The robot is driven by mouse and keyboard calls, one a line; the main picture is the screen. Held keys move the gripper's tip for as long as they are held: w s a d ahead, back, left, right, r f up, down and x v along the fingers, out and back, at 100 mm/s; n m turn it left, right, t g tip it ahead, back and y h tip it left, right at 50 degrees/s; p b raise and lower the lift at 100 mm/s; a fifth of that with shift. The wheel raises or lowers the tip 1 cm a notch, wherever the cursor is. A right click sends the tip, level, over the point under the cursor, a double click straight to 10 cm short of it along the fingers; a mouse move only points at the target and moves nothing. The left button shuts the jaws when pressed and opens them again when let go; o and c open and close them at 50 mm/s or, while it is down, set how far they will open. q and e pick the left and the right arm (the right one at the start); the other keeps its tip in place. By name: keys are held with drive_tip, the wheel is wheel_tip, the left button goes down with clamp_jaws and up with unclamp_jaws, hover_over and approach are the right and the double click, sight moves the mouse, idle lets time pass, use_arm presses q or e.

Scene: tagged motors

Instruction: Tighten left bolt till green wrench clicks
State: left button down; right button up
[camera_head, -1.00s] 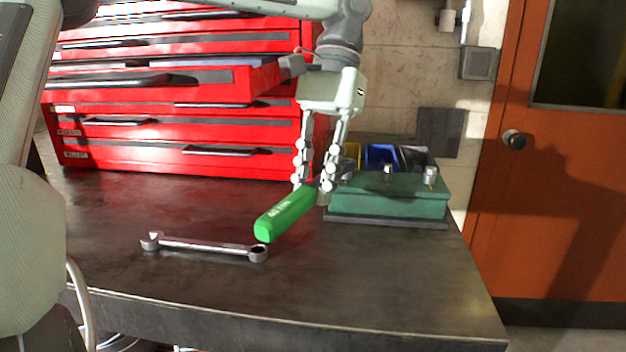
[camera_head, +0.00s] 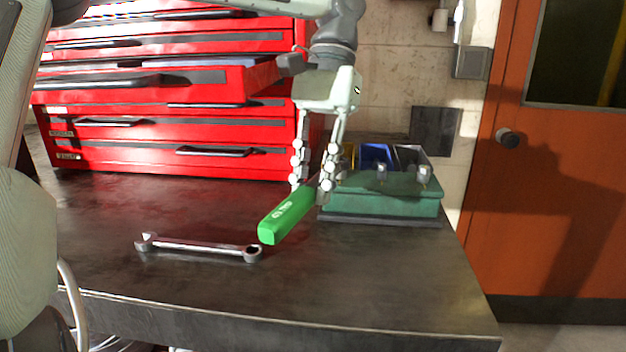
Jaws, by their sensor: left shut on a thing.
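My left gripper (camera_head: 316,184) is shut on the green wrench (camera_head: 288,215), whose thick green handle points toward the front left above the table. The wrench's far end is hidden behind the fingers, so I cannot tell whether it sits on a bolt. A green block (camera_head: 385,195) on a dark base stands right of the gripper. Two bolts show on its top, a middle one (camera_head: 381,172) and a right one (camera_head: 424,174). The left bolt is hidden behind the gripper fingers. My right gripper is not in view.
A silver combination wrench (camera_head: 198,246) lies on the dark table (camera_head: 330,290) at the front left. A red tool cabinet (camera_head: 190,135) with a drawer pulled out stands behind. Blue and yellow bins (camera_head: 376,154) stand behind the green block. An orange door (camera_head: 560,200) is at the right.

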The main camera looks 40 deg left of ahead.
use_arm(q)
drive_tip(key=shift+s+r, duration=0.1)
drive_tip(key=shift+r, duration=0.45)
drive_tip(key=shift+r, duration=0.25)
drive_tip(key=shift+r, duration=0.15)
drive_tip(key=shift+r, duration=0.85)
drive_tip(key=shift+d, duration=0.1)
drive_tip(key=w+d+n+t+h, duration=0.3)
drive_tip(key=w+d+n, duration=0.5)
drive_tip(key=n, duration=0.4)
drive_tip(key=shift+w, duration=0.15)
idle(0.3)
